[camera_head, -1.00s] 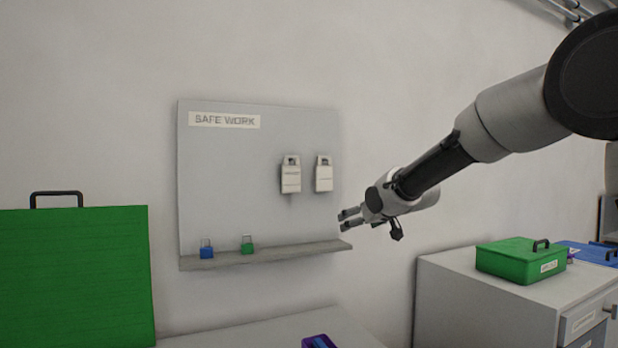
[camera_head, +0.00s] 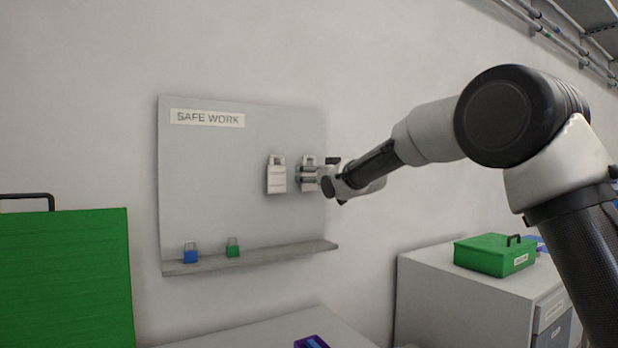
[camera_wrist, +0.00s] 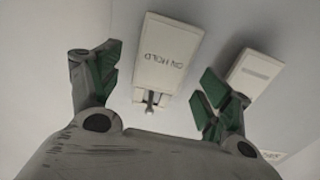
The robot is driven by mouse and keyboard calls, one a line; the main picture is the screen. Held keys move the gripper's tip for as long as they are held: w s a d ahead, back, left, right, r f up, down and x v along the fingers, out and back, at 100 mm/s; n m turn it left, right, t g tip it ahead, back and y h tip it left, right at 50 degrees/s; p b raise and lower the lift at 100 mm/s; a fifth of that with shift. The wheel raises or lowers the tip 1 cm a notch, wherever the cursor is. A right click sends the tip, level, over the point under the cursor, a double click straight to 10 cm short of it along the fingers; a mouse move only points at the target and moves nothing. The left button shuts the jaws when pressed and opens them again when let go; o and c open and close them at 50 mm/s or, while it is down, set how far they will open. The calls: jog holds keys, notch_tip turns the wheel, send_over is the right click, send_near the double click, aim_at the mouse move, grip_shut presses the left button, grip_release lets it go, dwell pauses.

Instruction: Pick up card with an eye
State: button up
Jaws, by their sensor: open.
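Two white cards hang side by side on the grey board. In the head view the left card (camera_head: 277,178) is clear, while the right card (camera_head: 309,160) is partly covered by my gripper (camera_head: 312,176). In the wrist view a card reading "ON HOLD" (camera_wrist: 168,55) lies between the open fingers of my gripper (camera_wrist: 158,85), with a small peg at its near end. Neither finger visibly touches it. The other card (camera_wrist: 251,72) is beyond the right finger, which overlaps its edge. I cannot make out an eye on either card.
The grey board (camera_head: 215,150) is labelled SAFE WORK. Its shelf (camera_head: 250,256) holds a blue padlock (camera_head: 190,256) and a green padlock (camera_head: 233,251). A green box (camera_head: 495,256) sits on the right cabinet.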

jog(key=shift+x, duration=0.8)
jog(key=c, duration=0.9)
jog(key=v, duration=1.8)
jog(key=shift+d+r, duration=0.1)
jog(key=shift+r, duration=0.25)
